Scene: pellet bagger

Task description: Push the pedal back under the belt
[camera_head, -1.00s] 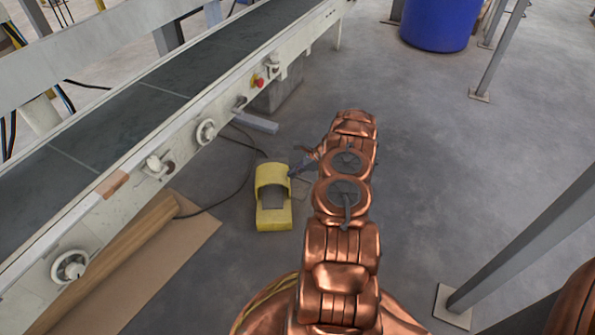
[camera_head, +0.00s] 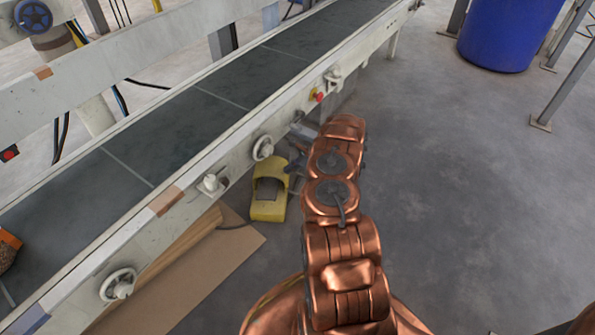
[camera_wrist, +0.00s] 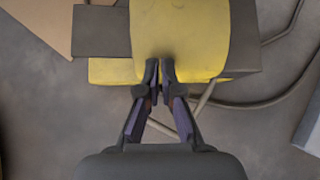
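The yellow foot pedal (camera_head: 267,208) stands on the floor close beside the belt conveyor (camera_head: 196,188), with its hooded end at the conveyor's side rail. The dark tread shows in its opening. My gripper (camera_head: 291,167) is low at the pedal's right side, partly hidden by my copper arm. In the wrist view the fingertips (camera_wrist: 159,68) are together, with nothing visible between them. They are at the edge of the yellow pedal (camera_wrist: 178,35) and seem to touch it.
A flat brown cardboard sheet (camera_head: 215,262) lies left of the pedal, beside a brown roll (camera_head: 185,240). A cable (camera_wrist: 285,95) runs along the floor by the pedal. A red button (camera_head: 319,97) sits on the conveyor rail. A blue barrel (camera_head: 510,35) stands far right.

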